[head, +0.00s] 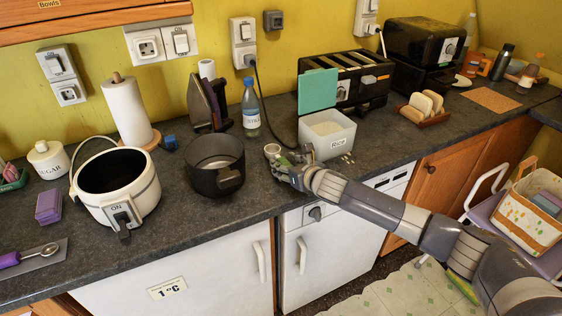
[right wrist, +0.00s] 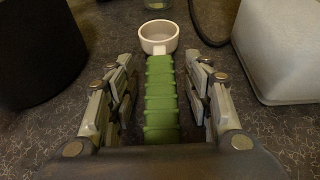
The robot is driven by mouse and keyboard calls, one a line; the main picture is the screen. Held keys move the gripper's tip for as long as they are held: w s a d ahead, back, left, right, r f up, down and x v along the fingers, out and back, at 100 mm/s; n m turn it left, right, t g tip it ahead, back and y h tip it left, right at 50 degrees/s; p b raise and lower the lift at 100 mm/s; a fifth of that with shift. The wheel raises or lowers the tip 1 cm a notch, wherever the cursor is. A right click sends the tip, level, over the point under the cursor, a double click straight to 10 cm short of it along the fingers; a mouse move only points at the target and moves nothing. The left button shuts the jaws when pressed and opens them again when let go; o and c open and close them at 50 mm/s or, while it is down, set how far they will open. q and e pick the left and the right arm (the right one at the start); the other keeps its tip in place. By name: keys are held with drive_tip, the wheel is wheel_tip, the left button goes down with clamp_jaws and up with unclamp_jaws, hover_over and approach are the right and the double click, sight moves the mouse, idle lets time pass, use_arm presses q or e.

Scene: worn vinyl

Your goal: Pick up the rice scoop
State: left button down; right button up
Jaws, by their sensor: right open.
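The rice scoop (right wrist: 159,38) has a small whitish cup and a ribbed green handle, and lies on the dark worktop. In the head view its cup (head: 271,149) shows beside the white rice tub (head: 327,146). My right gripper (head: 284,166) is open, low at the worktop. In the right wrist view its fingers (right wrist: 160,95) stand on either side of the green handle, with a gap on both sides, and the cup lies beyond the fingertips. My left gripper is not in view.
A dark pot (head: 215,178) stands just left of my right gripper; the rice tub is just right. A water bottle (head: 251,110) and an iron (head: 207,102) stand behind. A black cable runs behind the scoop. A few rice grains lie before the tub.

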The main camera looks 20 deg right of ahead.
sight(287, 164)
drive_tip(key=c, duration=1)
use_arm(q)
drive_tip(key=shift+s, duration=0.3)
use_arm(e)
clamp_jaws()
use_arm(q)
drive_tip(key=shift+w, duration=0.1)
use_arm(e)
drive_tip(key=shift+r, duration=0.1)
